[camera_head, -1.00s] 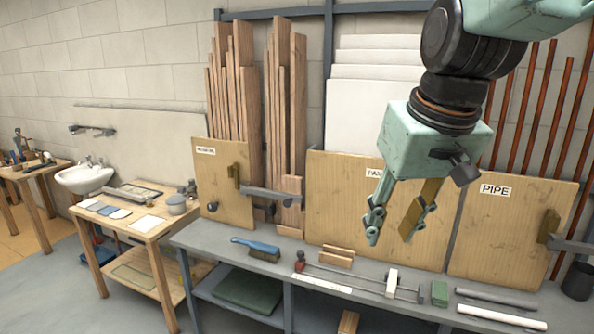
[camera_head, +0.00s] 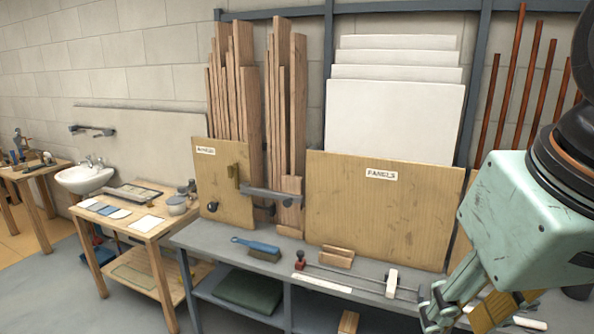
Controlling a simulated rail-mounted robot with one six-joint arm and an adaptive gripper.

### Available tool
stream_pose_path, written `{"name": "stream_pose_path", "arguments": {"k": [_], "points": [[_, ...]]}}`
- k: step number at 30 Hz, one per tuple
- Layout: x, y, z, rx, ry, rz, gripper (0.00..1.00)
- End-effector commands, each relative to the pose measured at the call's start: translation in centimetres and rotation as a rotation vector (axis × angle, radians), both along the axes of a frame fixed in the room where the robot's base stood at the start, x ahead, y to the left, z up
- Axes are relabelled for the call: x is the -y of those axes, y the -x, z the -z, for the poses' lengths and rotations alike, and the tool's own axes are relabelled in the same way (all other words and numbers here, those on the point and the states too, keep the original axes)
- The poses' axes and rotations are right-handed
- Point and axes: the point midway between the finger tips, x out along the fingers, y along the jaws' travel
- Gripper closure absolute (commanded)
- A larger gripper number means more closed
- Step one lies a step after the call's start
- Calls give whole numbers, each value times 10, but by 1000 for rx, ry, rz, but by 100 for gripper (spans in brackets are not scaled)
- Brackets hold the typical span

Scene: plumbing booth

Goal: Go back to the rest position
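My gripper (camera_head: 464,318) is at the lower right, in front of the bench's right end. It is large in the view, with its pale green body tilted and its fingers pointing down and left. Its two fingers stand apart with a gap between them, and I see nothing held there. The fingertips reach the bottom edge of the picture. My gripper and arm hide the pipe board and most of the right end of the bench.
The grey bench (camera_head: 205,240) carries a blue brush (camera_head: 262,250), wooden blocks (camera_head: 336,258) and a bar clamp (camera_head: 345,273). Behind stand the panels board (camera_head: 380,215), white panels (camera_head: 395,120), timber (camera_head: 275,110) and copper pipes (camera_head: 520,80). A wooden table (camera_head: 150,240) and a sink (camera_head: 84,178) are left.

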Motion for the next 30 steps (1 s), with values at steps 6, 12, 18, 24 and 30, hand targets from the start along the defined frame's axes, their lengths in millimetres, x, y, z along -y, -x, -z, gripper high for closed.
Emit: {"name": "stream_pose_path", "arguments": {"k": [6, 12, 18, 24, 30], "points": [[5, 31, 8, -1, 4, 19, 68], [6, 42, 12, -2, 4, 28, 68], [6, 43, 13, -2, 4, 28, 68], [6, 43, 13, -2, 4, 28, 68], [6, 43, 13, -2, 4, 28, 68]]}}
